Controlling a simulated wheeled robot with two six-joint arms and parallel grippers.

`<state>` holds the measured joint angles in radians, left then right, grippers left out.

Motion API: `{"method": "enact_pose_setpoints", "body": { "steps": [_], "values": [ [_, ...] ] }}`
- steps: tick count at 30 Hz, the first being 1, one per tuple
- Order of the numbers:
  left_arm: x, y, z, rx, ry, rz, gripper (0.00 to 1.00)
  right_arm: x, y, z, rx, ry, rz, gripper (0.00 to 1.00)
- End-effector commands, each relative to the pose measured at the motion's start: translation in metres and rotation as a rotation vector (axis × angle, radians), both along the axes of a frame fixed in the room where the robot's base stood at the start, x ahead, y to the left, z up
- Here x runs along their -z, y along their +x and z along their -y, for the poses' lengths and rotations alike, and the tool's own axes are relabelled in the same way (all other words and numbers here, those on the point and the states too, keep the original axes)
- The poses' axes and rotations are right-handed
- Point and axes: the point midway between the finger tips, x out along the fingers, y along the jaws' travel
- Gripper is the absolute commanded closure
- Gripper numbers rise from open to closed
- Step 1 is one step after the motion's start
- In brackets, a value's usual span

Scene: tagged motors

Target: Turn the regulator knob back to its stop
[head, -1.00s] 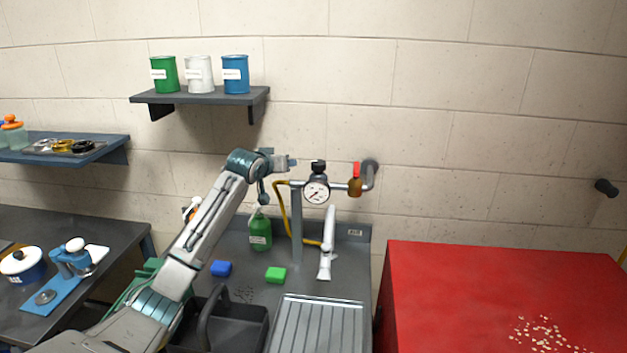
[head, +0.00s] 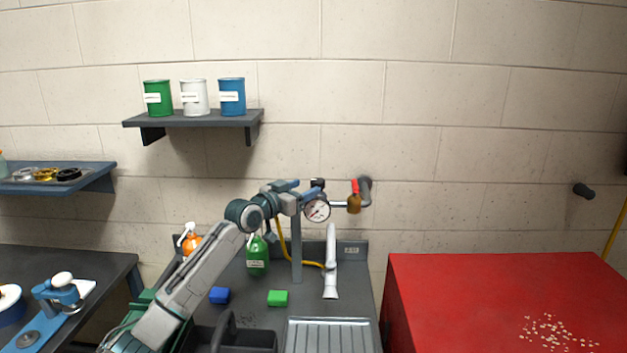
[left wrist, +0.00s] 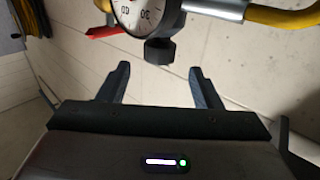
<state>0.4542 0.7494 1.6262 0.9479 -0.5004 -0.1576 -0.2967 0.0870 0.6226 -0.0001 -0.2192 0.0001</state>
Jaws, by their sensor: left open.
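The black regulator knob (head: 317,183) sits on top of the pipe fitting, just above the round white gauge (head: 317,209). In the left wrist view the dark knob (left wrist: 159,51) lies just beyond the fingertips, roughly centred between them, with the gauge (left wrist: 138,14) behind it. My left gripper (head: 303,194) is open and empty, just left of the knob in the head view, and partly covers the fitting. In the left wrist view its two fingers (left wrist: 159,70) stand apart, with no visible contact with the knob. My right gripper is not in view.
A red-handled valve (head: 354,196) is right of the gauge on the same pipe. A yellow hose (head: 282,240) hangs below. A red cabinet (head: 480,290) is at right.

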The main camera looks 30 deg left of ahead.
Motion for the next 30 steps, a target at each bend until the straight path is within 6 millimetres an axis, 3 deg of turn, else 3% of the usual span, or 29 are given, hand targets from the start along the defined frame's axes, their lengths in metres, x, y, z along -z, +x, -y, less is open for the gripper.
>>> {"method": "enact_pose_setpoints", "body": {
  "steps": [9,20,23,27,30],
  "values": [
    [-0.002,0.042,0.005,0.0,-0.004,0.0,0.41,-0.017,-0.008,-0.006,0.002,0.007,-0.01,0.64],
    [0.0,0.048,0.006,0.0,0.0,-0.001,0.41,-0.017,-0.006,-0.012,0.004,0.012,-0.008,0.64],
    [0.0,0.048,0.006,0.0,0.0,-0.001,0.55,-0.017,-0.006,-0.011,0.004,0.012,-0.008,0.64],
    [0.0,0.048,0.006,0.0,0.0,-0.001,0.82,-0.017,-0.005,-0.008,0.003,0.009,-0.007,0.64],
    [0.0,0.048,0.006,0.0,0.0,-0.001,0.86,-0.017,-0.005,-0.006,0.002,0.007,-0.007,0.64]
  ]
}}
